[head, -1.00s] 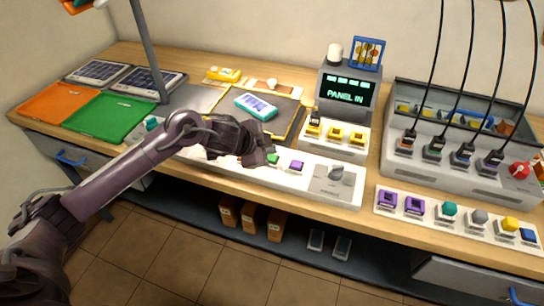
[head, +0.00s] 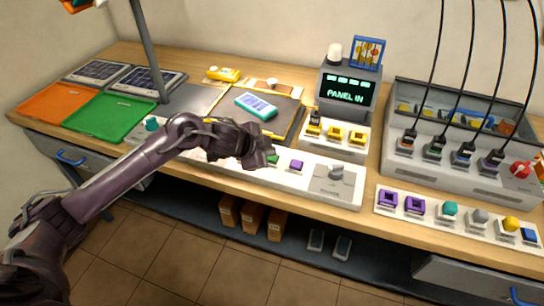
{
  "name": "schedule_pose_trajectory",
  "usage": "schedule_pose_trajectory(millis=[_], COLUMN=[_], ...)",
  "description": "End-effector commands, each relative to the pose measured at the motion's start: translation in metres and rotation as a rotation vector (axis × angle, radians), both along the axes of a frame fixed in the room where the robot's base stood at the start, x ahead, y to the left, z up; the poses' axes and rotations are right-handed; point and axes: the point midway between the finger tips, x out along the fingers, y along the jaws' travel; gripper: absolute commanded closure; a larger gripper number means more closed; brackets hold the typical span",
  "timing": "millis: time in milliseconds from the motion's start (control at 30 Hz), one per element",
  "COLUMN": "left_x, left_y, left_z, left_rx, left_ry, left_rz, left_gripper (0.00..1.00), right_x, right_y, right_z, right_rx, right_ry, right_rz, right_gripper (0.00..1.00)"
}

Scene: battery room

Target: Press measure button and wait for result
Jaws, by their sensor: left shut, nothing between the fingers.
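My left gripper (head: 266,155) is shut and empty, low over the white button strip (head: 317,182) at the front of the bench. A green button (head: 273,159) shows right beside its fingertips; I cannot tell whether they touch. A purple button (head: 297,165) and a grey knob (head: 337,171) are to its right. Which one is the measure button is not readable. The tester screen (head: 346,92) reads "PANEL IN". A teal and white panel (head: 256,106) lies on the dark mat (head: 283,105) behind the gripper. My right gripper is not in view.
An orange tray (head: 54,102) and a green tray (head: 107,118) lie at the left, with solar panels (head: 97,72) behind. A lamp post (head: 148,50) rises near them. A grey cabled unit (head: 446,165) and a second button strip (head: 465,222) fill the right.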

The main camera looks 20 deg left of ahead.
Motion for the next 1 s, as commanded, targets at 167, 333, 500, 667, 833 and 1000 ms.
schedule_pose_trajectory(millis=[167, 333, 500, 667, 833, 1000], left_x=[0.0001, 0.0001, 0.0000, 0.0000, 0.0000, 0.0000], left_y=[-0.0001, -0.0001, -0.0002, -0.0002, -0.0002, -0.0001], left_z=[0.0004, -0.0002, -0.0022, -0.0042, -0.0064, -0.0078], left_rx=[0.000, 0.000, 0.000, 0.000, 0.000, 0.000], left_ry=[0.000, 0.000, 0.000, 0.000, 0.001, 0.001], left_rz=[0.000, 0.000, 0.000, 0.000, -0.001, -0.001], left_gripper=[1.00, 1.00, 1.00, 1.00, 1.00, 1.00], right_x=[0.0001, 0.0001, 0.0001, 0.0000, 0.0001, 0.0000], right_y=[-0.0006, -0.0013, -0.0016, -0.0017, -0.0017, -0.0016], right_z=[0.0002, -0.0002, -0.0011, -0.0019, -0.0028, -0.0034], right_rx=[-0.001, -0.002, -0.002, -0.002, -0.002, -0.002], right_ry=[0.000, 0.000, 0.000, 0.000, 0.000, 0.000], right_rz=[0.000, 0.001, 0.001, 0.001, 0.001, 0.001], right_gripper=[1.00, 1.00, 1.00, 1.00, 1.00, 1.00])
